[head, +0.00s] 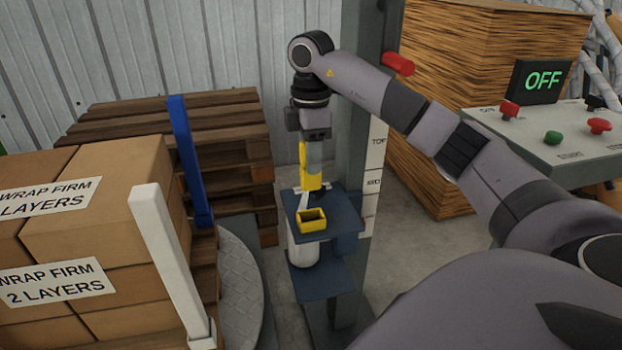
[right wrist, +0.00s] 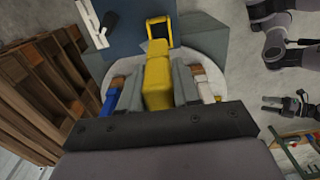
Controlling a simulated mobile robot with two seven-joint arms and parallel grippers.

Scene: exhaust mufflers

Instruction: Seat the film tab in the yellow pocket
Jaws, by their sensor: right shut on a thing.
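My right gripper (head: 313,184) points down above the blue platform (head: 345,222). It is shut on a yellow block, the film tab (head: 303,160), which also shows between the fingers in the right wrist view (right wrist: 157,75). The yellow pocket (head: 311,226) is an open-topped box on the platform, just below the gripper. In the right wrist view the pocket (right wrist: 161,42) lies beyond the tab's far end. The tab appears above and apart from the pocket. A dark gripper, seemingly my left (right wrist: 290,105), shows at the right of the wrist view; its jaw state is unclear.
A white slanted piece (head: 303,199) stands beside the pocket. Stacked cartons (head: 95,225) with a white post (head: 168,255) and blue post (head: 188,160) are on the left. A grey upright (head: 357,120) stands behind the platform. A control panel (head: 560,140) is at the right.

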